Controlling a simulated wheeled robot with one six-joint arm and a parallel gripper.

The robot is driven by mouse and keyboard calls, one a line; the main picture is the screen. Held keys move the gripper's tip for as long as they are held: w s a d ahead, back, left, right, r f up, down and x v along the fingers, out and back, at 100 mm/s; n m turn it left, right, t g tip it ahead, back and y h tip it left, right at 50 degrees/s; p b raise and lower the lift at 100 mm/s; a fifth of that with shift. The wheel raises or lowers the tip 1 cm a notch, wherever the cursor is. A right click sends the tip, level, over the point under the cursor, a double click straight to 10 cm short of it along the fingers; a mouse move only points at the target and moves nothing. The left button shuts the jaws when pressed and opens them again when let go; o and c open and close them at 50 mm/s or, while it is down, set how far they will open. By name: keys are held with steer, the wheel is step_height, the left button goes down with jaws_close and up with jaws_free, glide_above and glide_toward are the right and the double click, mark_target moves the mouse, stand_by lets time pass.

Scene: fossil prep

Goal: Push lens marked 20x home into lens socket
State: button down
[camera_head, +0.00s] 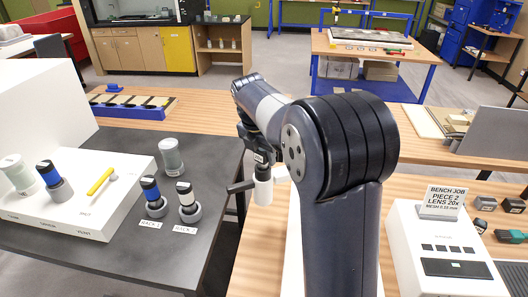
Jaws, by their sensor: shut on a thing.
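My gripper (260,162) points down near the gap between the dark table and the wooden bench, partly hidden by my own arm. It is shut on a pale cylinder (263,190), which hangs upright below it. I cannot read a 20x mark on it. A dark bar (241,187) sticks out to the left beside it. I cannot make out the lens socket; my arm covers much of the bench there. A sign (442,203) on the right reads bench job, piece 2, lens 20x.
A blue-and-black cylinder (151,192) and a white-and-black one (186,197) stand in grey rings on the dark table (110,248). A white plinth (90,215) holds more cylinders and a yellow tool. A white box (440,250) stands right.

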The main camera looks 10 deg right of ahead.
steer(key=shift+s+f, duration=0.1)
steer(key=shift+f, duration=0.7)
steer(key=shift+r+p, duration=0.3)
steer(key=shift+r, duration=1.25)
steer(key=shift+f, duration=0.15)
stand_by(0.4)
steer(key=shift+f+b, duration=0.5)
steer(key=shift+f, duration=0.7)
